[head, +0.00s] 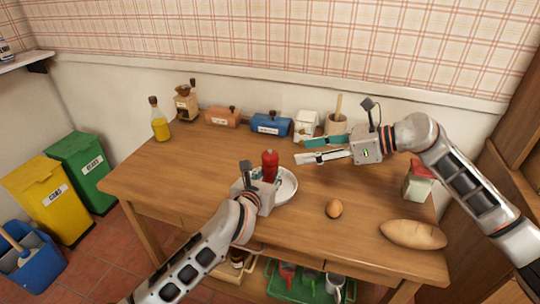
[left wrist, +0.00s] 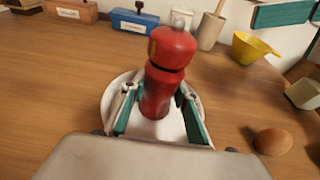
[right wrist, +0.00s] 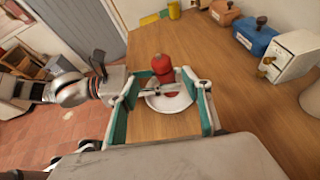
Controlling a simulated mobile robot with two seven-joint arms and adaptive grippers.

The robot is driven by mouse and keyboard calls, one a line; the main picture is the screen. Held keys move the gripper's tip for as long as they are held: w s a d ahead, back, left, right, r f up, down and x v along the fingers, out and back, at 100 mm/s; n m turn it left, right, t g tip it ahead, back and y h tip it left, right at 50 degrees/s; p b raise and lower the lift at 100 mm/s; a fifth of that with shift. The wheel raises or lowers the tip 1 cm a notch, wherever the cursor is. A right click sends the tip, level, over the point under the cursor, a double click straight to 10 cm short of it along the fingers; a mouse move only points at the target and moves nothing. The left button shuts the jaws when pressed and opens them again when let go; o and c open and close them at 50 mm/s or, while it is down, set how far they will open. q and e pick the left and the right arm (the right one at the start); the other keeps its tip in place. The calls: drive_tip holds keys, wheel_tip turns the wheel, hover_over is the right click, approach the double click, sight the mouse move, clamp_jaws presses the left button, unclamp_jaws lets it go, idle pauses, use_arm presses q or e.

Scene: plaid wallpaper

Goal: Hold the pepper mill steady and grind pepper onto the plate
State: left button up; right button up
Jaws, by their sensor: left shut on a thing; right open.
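The red pepper mill (head: 269,165) stands upright over the white plate (head: 288,187) in the middle of the table. In the left wrist view the mill (left wrist: 168,75) shows its round red top and a small silver knob, with the plate (left wrist: 113,105) around and below it. My left gripper (left wrist: 158,108) is shut on the mill's lower body. My right gripper (head: 300,149) is open and empty, to the right of the mill and apart from it. In the right wrist view the mill (right wrist: 162,68) and plate (right wrist: 178,103) show between and beyond the open fingers.
A brown egg (head: 333,209) and a bread loaf (head: 413,234) lie on the right of the table. An oil bottle (head: 159,120), a coffee grinder (head: 186,103), brown and blue boxes (head: 271,124) and a mortar (head: 337,123) line the back. The table's left part is clear.

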sight(275, 155)
drive_tip(key=shift+n, duration=0.6)
drive_tip(key=x, duration=1.2)
drive_tip(key=c, duration=1.2)
